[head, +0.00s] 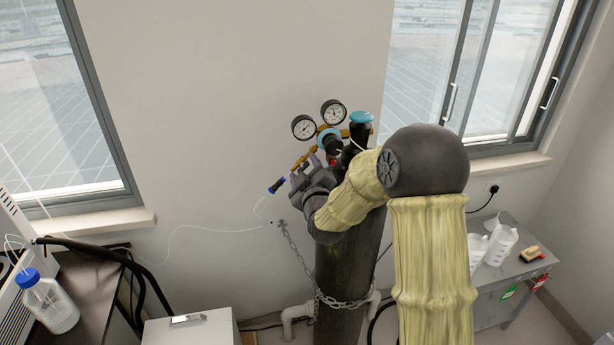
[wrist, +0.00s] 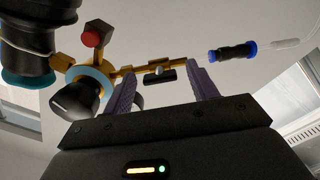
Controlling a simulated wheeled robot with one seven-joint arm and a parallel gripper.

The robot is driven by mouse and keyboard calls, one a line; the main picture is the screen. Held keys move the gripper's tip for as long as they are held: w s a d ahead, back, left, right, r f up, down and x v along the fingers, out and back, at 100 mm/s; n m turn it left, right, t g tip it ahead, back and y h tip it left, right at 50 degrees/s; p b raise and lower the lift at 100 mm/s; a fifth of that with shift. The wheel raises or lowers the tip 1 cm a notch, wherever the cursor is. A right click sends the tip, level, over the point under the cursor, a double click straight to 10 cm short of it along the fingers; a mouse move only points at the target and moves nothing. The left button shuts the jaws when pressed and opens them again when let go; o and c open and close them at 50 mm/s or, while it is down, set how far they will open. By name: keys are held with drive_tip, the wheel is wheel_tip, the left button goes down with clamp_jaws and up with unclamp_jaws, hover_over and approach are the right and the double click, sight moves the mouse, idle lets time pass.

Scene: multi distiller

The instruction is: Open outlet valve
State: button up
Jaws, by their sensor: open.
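The outlet valve's small black handle (wrist: 158,76) sits on the brass outlet pipe (wrist: 185,62) in the wrist view. My gripper (wrist: 164,73) is open, its two purple fingers on either side of the handle, with a gap showing at each side. Contact with the pipe cannot be judged. In the head view my gripper (head: 301,178) is at the regulator's lower left, and my wrist hides the valve handle. A black hose fitting with blue ends (wrist: 232,52) lies to the right of the fingers in the wrist view; it also shows in the head view (head: 278,185).
The dark gas cylinder (head: 342,268) stands chained by the wall. Two round gauges (head: 304,127) and a blue cylinder knob (head: 361,117) are above my gripper. A regulator knob with a blue ring (wrist: 91,88) is close to the left finger. A white tube (head: 215,229) runs left.

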drive_tip(key=s+d+b, duration=0.3)
drive_tip(key=s+b, duration=0.6)
drive_tip(key=s, duration=0.8)
drive_tip(key=shift+d, duration=0.2)
drive_tip(key=shift+f, duration=0.1)
